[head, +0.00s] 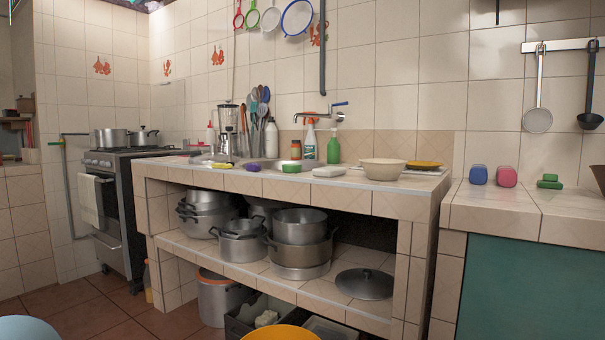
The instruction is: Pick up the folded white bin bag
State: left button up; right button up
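A small flat white item (329,171) lies on the tiled counter (345,184), left of a cream bowl (383,169). It may be the folded white bin bag, but it is too small to tell for sure. Another pale, lumpy item (267,318) sits in a dark crate (238,324) on the floor under the counter; I cannot tell what it is. Neither of my grippers shows in the head view.
Pots (300,240) and a lid (364,283) fill the shelf below. A stove (120,200) stands left.

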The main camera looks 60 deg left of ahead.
aim_at(328, 172)
jog(key=u, duration=1.5)
